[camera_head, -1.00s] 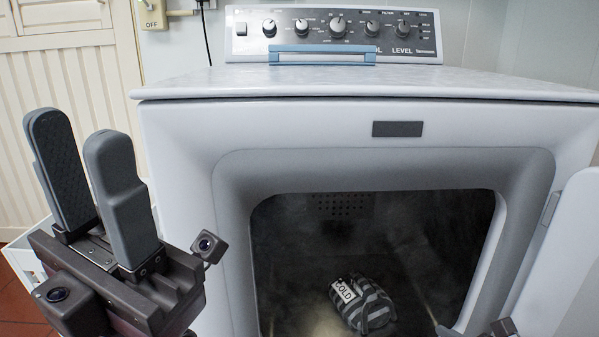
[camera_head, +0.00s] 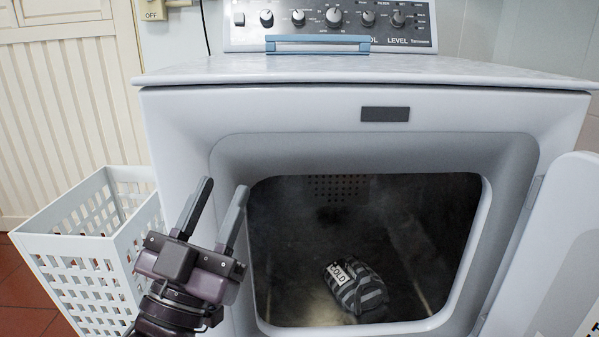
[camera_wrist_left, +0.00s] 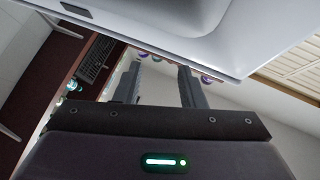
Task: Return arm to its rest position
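My left gripper (camera_head: 216,212) is in front of the left side of the washing machine's opening in the head view. Its two fingers point up and stand apart with nothing between them. The fingers also show spread and empty in the left wrist view (camera_wrist_left: 163,75). A dark grey and white striped item (camera_head: 359,289) with a white "COLD" label lies inside the drum, right of the gripper and apart from it. My right gripper does not show in the head view now.
The white front-loading machine (camera_head: 300,113) has its door (camera_head: 560,250) swung open to the right. A control panel with knobs (camera_head: 334,22) and a blue handle (camera_head: 318,43) are on top. A white perforated basket (camera_head: 75,247) stands at the left, close to my left arm.

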